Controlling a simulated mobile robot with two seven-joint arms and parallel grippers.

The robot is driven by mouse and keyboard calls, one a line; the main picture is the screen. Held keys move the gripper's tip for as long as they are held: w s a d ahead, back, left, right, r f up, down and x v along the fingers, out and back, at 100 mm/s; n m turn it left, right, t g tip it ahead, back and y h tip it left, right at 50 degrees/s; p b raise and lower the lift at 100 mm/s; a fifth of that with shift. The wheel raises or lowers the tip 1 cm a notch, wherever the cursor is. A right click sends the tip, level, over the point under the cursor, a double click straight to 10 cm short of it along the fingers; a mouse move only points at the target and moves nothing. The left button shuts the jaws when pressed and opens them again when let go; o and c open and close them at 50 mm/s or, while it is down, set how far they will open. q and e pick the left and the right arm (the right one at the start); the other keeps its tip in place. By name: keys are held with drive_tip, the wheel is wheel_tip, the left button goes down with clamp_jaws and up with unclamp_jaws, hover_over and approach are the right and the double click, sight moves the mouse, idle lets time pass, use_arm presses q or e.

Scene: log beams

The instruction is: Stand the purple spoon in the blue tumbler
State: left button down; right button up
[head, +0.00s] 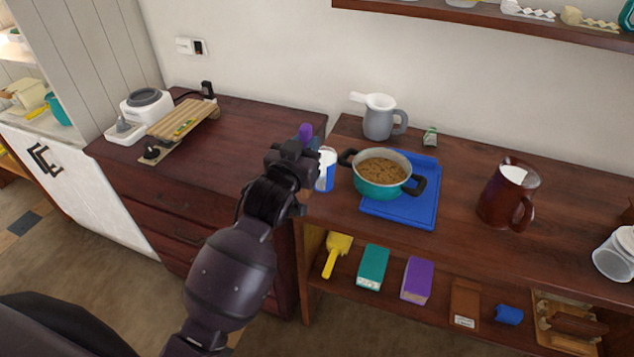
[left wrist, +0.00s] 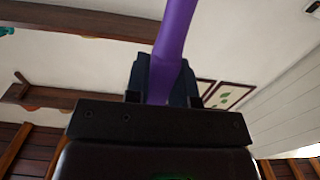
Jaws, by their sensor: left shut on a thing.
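My left gripper (head: 291,158) is shut on the purple spoon (head: 305,131), whose purple end sticks up past the fingers. In the left wrist view the spoon (left wrist: 176,38) runs upward from between the two dark fingers (left wrist: 163,82). The rest of the spoon is hidden by the gripper. A blue and white cup-like vessel (head: 328,172), which looks like the blue tumbler, stands on the counter just right of the gripper and is partly hidden by it. The spoon is outside it. I cannot tell whether gripper and vessel touch. My right gripper is not in view.
A teal pot (head: 378,187) of brown food sits on a blue board (head: 424,208) right of the vessel. A grey jug (head: 380,122) stands behind, a dark red pitcher (head: 508,194) further right. A small blue object (head: 509,314) lies on the lower shelf. The left counter's front is clear.

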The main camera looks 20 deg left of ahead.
use_arm(q)
drive_tip(key=w+r, duration=1.1)
drive_tip(key=r, duration=0.2)
wheel_tip(320, 180, down, 20)
drive_tip(key=shift+w, duration=0.15)
drive_tip(key=shift+d, duration=0.1)
drive_tip(key=c, duration=1)
unclamp_jaws()
